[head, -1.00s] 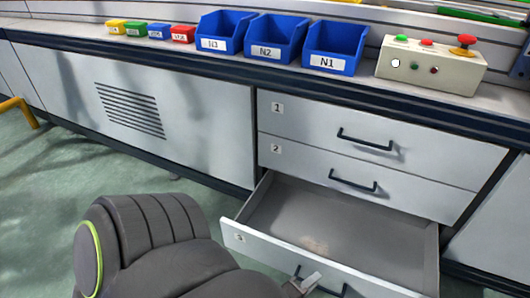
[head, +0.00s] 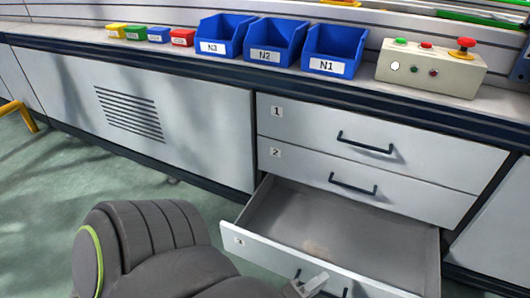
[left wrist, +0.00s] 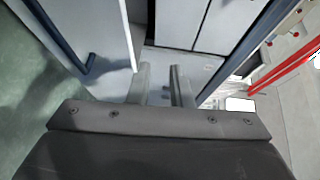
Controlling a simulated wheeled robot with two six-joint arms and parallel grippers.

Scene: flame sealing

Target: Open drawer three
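Drawer three (head: 320,262) is pulled out below drawers one (head: 300,118) and two (head: 300,160), which are closed. Its inside looks empty. Its dark handle (head: 304,273) is partly covered by my left gripper (head: 312,284), which is at the drawer's front near the bottom of the head view. In the left wrist view, the two fingers (left wrist: 160,85) are apart, with a gap and nothing visible between them. A dark blue bar (left wrist: 62,38), apparently a handle, lies left of the fingers there. My right gripper is not in view.
Blue bins N3 (head: 222,36), N2 (head: 273,43) and N1 (head: 333,51) stand on the bench, with small coloured boxes (head: 155,34) to their left. A button box (head: 430,72) is at the right.

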